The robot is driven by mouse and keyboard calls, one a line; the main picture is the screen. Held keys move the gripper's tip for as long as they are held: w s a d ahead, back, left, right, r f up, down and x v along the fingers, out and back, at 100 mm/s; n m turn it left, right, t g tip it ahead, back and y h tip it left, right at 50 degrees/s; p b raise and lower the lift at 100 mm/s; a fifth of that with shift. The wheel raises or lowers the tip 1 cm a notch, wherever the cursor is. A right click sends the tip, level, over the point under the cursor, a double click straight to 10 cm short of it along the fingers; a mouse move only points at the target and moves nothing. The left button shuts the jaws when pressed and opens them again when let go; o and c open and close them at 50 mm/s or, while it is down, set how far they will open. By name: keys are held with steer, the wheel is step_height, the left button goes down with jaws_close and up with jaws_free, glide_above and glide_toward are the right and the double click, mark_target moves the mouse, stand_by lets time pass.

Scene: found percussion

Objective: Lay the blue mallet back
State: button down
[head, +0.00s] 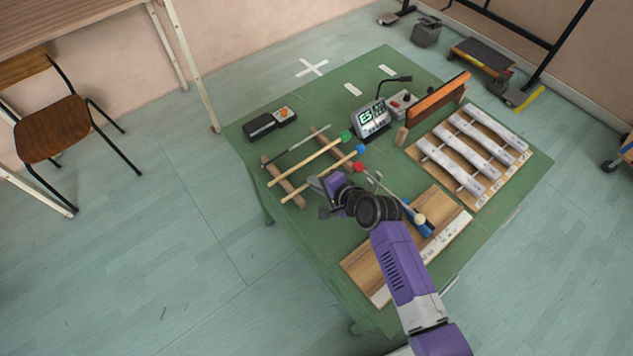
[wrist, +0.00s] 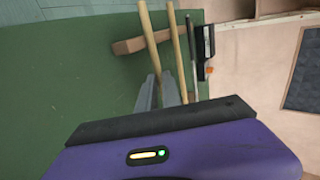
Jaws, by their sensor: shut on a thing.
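The blue mallet has a blue head (head: 361,149) and a pale wooden shaft, which also shows in the wrist view (wrist: 148,25). My gripper (head: 319,184) is shut on its shaft; in the wrist view the grey fingers (wrist: 168,93) close around it. The shaft crosses above the near-left wooden rest bar (head: 279,177); I cannot tell whether it touches. The green-headed mallet (head: 325,148) lies parallel beside it across the bars, with a thin grey stick (head: 305,142) beyond. The far bar (head: 317,133) is partly hidden by the sticks.
A red ball head (head: 358,168) is just right of my wrist. A wooden board (head: 366,264) with a blue piece (head: 419,224) lies partly under my arm. A metronome-like device (head: 372,118), a black case (head: 262,126) and a white-barred instrument (head: 470,150) occupy the green table (head: 245,133).

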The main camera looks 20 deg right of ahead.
steer(key=c, duration=1.5)
jaws_free()
steer(key=shift+o, duration=0.2)
steer(key=shift+v, duration=3.9)
